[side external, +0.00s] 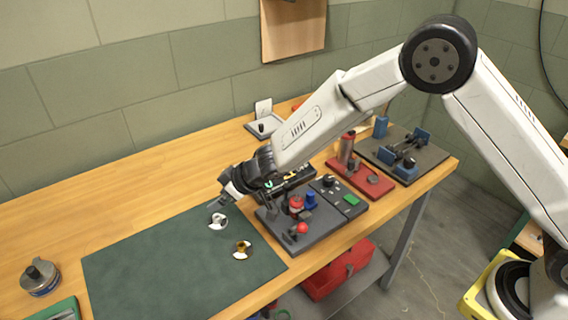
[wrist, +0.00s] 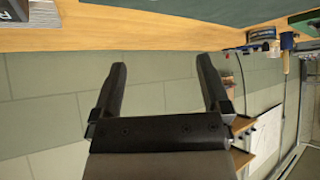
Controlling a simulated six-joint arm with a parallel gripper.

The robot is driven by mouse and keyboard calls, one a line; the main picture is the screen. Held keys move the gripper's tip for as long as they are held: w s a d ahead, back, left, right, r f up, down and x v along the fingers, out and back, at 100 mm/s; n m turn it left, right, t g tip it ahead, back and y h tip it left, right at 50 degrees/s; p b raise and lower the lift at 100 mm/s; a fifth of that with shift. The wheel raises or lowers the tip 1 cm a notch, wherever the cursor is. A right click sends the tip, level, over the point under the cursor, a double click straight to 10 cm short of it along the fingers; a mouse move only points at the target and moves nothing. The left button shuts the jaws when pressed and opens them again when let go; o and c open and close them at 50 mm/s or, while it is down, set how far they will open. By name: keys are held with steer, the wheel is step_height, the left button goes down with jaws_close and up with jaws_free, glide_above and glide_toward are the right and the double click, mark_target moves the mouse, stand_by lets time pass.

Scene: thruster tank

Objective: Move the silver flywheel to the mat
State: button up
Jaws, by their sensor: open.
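The dark green mat (side external: 150,275) lies flat on the wooden bench, and a strip of it shows at the top of the wrist view (wrist: 200,12). A small silver bladed round part (side external: 218,221) and a brass-coloured one (side external: 242,250) lie on it. A squat grey metal round piece with a dark knob (side external: 40,277) stands on the wood left of the mat. I cannot tell for sure which silver piece is the flywheel. My gripper (side external: 220,204) is above the mat's far right part, close to the silver bladed part. Its fingers (wrist: 160,68) are apart and empty.
A grey fixture board with red and blue parts (side external: 298,228) stands right of the mat. A red stand (side external: 362,180) and a dark board with blue blocks (side external: 405,155) are farther right. A green tray (side external: 62,311) is at the lower left. The wood left of the mat is mostly clear.

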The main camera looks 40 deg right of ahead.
steer(key=shift+r, duration=0.5)
stand_by(0.3)
steer(key=s+d+r+m+h, duration=0.1)
steer(key=s+d, duration=0.1)
steer(key=d, duration=0.3)
steer(key=s+d+r+m+h, duration=0.1)
steer(key=s+d+r, duration=0.1)
steer(key=d, duration=0.3)
steer(key=s+d+r+m+h, duration=0.1)
steer(key=s+d+h, duration=0.1)
steer(key=d, duration=0.3)
steer(key=shift+s+d+r+m+g, duration=0.1)
steer(key=shift+s+d+m+g, duration=0.1)
steer(key=shift+s, duration=0.2)
steer(key=shift+s+d+r+m+g, duration=0.1)
steer(key=shift+s+d+m, duration=0.1)
steer(key=shift+s, duration=0.15)
steer(key=s+d+m+g, duration=0.1)
steer(key=s+d, duration=0.2)
steer(key=s, duration=0.3)
steer(key=s+d+m+g, duration=0.1)
steer(key=s+d, duration=0.2)
steer(key=s, duration=0.4)
steer(key=s+d+m+g+h, duration=0.1)
steer(key=s+d+g, duration=0.1)
steer(key=s, duration=0.4)
steer(key=shift+s+d+r, duration=0.15)
steer(key=shift+s+d, duration=0.05)
steer(key=shift+d, duration=0.55)
